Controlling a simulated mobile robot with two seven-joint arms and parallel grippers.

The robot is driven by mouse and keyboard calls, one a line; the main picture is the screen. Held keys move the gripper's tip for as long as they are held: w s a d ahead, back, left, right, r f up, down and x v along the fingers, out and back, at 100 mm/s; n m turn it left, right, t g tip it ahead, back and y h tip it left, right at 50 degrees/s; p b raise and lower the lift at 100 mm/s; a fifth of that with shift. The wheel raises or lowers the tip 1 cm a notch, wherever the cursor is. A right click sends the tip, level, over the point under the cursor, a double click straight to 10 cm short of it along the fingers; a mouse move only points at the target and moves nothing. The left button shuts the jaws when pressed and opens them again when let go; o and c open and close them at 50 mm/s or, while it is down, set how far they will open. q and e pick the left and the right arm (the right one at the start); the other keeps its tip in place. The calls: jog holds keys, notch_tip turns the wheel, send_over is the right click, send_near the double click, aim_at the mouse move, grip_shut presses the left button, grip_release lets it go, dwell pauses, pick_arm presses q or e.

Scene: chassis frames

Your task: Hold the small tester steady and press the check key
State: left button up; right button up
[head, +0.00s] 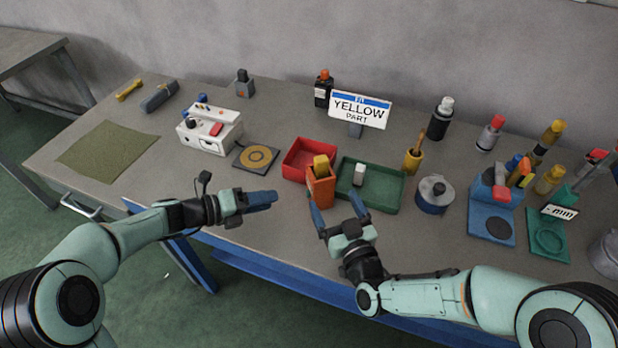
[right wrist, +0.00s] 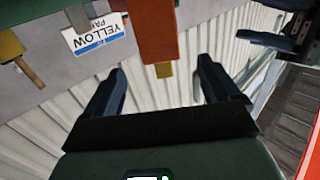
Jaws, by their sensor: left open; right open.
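A white boxy device (head: 205,139) with round dials and a red key (head: 216,129) stands left of centre on the table; I cannot tell for sure whether it is the tester. An orange upright box (head: 320,190) with a yellow block (head: 321,162) at its top is near the front edge. My right gripper (head: 335,207) is open and empty, close in front of the orange box. In the right wrist view the orange box (right wrist: 170,30) lies beyond the open fingers (right wrist: 163,88), not between them. My left gripper (head: 272,199) is open and empty, left of the orange box.
A red tray (head: 297,158) and a green tray (head: 391,196) are behind the orange box. A "YELLOW PART" sign (head: 360,108) stands at the back. Bottles and blue and green fixtures crowd the right. A dark pad (head: 243,159) and olive mat (head: 105,152) lie left.

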aim_at(321, 175)
jog(key=x, duration=1)
jog(key=shift+d, duration=0.1)
jog(key=shift+s, duration=0.1)
jog(key=c, duration=1.2)
pick_arm(q)
jog(key=shift+c, duration=0.3)
grip_shut()
dwell(0.9)
